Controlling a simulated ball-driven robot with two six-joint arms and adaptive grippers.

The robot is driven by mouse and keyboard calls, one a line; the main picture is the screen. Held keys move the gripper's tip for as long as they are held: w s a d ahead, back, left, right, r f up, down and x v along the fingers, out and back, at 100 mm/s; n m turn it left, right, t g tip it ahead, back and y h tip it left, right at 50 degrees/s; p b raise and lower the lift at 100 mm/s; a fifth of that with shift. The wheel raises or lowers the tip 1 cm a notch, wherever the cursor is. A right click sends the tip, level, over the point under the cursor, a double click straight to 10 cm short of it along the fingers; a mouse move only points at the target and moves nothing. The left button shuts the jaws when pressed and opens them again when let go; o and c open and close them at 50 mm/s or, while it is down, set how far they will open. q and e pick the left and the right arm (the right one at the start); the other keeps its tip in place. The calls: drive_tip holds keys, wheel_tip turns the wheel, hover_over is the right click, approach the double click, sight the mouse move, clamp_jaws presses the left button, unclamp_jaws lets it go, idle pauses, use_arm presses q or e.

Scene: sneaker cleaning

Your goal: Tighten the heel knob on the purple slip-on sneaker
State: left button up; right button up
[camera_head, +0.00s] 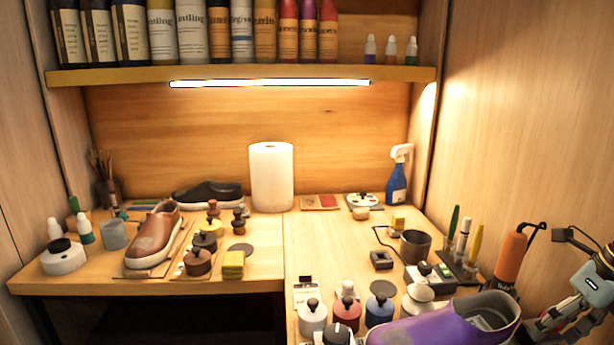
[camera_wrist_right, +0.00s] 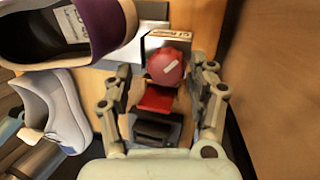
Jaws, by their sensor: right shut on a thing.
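The purple slip-on sneaker (camera_head: 425,322) lies at the bottom right of the head view, cut off by the lower edge. Its dark opening and pale insole show at the upper left of the right wrist view (camera_wrist_right: 104,28). A round red knob (camera_wrist_right: 168,66) with a white mark stands beside the sneaker, above a red block (camera_wrist_right: 157,98). My right gripper (camera_wrist_right: 165,72) is shut on the red knob, one finger on each side. In the head view my right gripper (camera_head: 540,326) is by the sneaker's right end. My left gripper is not in view.
A pale sneaker (camera_wrist_right: 50,108) lies left of my right gripper in the wrist view. Knobbed jars, such as a red one (camera_head: 346,311), stand left of the purple sneaker. An orange cylinder (camera_head: 510,257) stands behind. A wooden wall (camera_head: 540,120) bounds the right side.

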drive_tip(key=shift+w+d+r+n+b, duration=0.1)
drive_tip(key=shift+w+r+n+b, duration=0.2)
drive_tip(key=shift+w+r+n, duration=0.1)
drive_tip(key=shift+n, duration=0.3)
drive_tip(key=shift+w, duration=0.3)
drive_tip(key=shift+w+f+n+b, duration=0.15)
drive_tip(key=shift+n+b, duration=0.15)
drive_tip(key=shift+b, duration=0.15)
drive_tip(key=n+b, duration=0.1)
drive_tip(key=b, duration=0.1)
drive_tip(key=n+g+b, duration=0.1)
drive_tip(key=n, duration=0.1)
drive_tip(key=shift+f+b, duration=0.3)
drive_tip(key=shift+b, duration=0.05)
drive_tip(key=shift+d+n+h+b, duration=0.1)
drive_tip(key=shift+n+h+b, duration=0.2)
drive_tip(key=shift+n+b, duration=0.2)
